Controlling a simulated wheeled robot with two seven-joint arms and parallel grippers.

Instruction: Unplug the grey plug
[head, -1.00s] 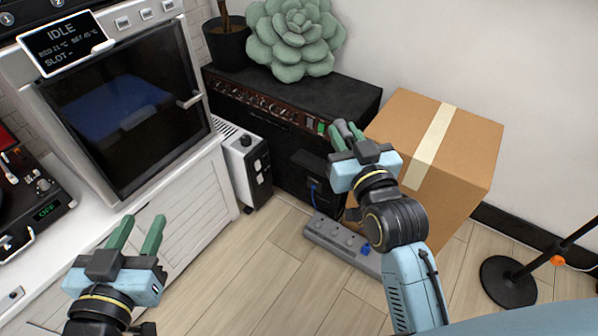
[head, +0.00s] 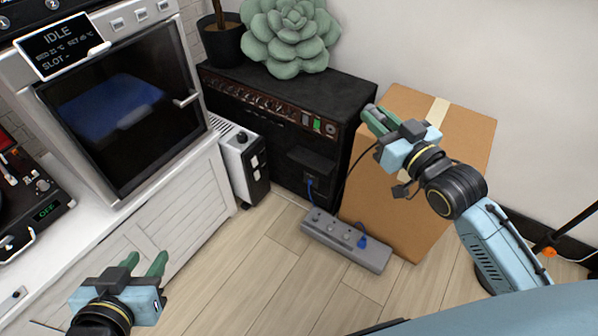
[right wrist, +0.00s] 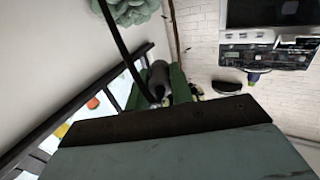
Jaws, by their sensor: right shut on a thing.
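The grey plug (right wrist: 160,80) sits between the green fingers of my right gripper (head: 373,117). In the head view the fingers mostly hide it. My right gripper is shut on it, in the air in front of the cardboard box. A black cord (head: 352,170) hangs from near the gripper down toward the grey power strip (head: 318,228) on the floor. The strip has several sockets, and a blue plug (head: 362,242) sits near its right end. The plug is well clear of the strip. My left gripper (head: 143,264) is open and empty at the lower left.
A black amplifier (head: 275,85) stands against the wall, with a succulent (head: 290,30) on top. A cardboard box (head: 440,190) stands behind my right arm. A small heater (head: 243,165) stands by the white cabinet (head: 180,205). The wooden floor (head: 260,270) in front is clear.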

